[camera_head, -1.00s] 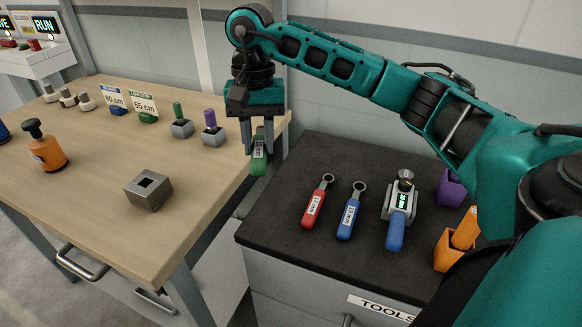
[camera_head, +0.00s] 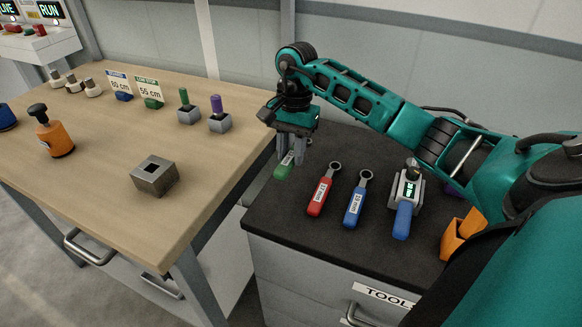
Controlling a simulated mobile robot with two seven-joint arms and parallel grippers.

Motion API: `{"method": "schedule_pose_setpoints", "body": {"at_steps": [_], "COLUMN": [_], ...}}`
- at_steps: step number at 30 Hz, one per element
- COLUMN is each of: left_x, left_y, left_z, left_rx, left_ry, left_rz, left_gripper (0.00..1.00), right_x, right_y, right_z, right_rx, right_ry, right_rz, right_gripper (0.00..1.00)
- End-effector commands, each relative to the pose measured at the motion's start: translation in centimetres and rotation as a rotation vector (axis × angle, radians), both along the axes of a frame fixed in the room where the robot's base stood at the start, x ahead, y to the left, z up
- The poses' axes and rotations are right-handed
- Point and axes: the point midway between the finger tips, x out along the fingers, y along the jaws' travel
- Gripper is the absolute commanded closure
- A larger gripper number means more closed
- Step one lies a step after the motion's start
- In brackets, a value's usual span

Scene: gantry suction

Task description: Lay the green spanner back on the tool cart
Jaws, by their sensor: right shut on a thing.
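The green spanner (camera_head: 283,171) hangs from my right gripper (camera_head: 291,158), which is shut on it. Its green handle with a white label points down toward the front; its upper end is hidden by the fingers. It is over the left rear part of the tool cart's dark top (camera_head: 325,262). I cannot tell whether it touches the top. The red spanner (camera_head: 321,190) lies on the cart just right of it, and the blue spanner (camera_head: 356,200) lies further right. My left gripper is not in view.
A blue-handled tool with a green display (camera_head: 404,205) and an orange holder (camera_head: 462,238) stand on the cart's right. The wooden bench (camera_head: 95,185) to the left carries a metal block (camera_head: 155,178), an orange knobbed piece (camera_head: 53,135) and small posts.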

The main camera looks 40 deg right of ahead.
Motion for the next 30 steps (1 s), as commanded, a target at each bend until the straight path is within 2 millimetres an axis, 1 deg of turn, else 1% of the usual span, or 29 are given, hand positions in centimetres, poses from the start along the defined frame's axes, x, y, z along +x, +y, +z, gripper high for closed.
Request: {"method": "schedule_pose_setpoints", "body": {"at_steps": [7,13,15,21,25,26,30], "left_x": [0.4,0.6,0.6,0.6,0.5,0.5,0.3], "left_y": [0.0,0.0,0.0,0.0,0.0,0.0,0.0], "left_z": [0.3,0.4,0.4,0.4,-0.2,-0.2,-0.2], "left_rx": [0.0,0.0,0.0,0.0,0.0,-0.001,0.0], "left_ry": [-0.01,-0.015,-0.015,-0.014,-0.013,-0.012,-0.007], "left_rz": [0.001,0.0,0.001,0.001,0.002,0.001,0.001], "left_gripper": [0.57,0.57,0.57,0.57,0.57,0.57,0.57], "right_x": [0.0,0.0,0.0,0.1,0.1,0.0,0.0], "right_y": [0.1,0.1,0.0,0.0,0.0,0.0,0.0], "right_z": [-1.9,-4.8,-5.1,-5.0,-5.5,-5.5,-5.4], "right_rx": [0.002,0.002,0.001,0.0,-0.001,0.0,0.0], "right_ry": [0.0,0.001,-0.002,-0.002,-0.003,-0.001,-0.001], "right_rz": [0.0,0.0,0.001,0.002,0.001,0.001,0.001], "right_gripper": [1.0,1.0,1.0,1.0,1.0,0.7,0.57]}}
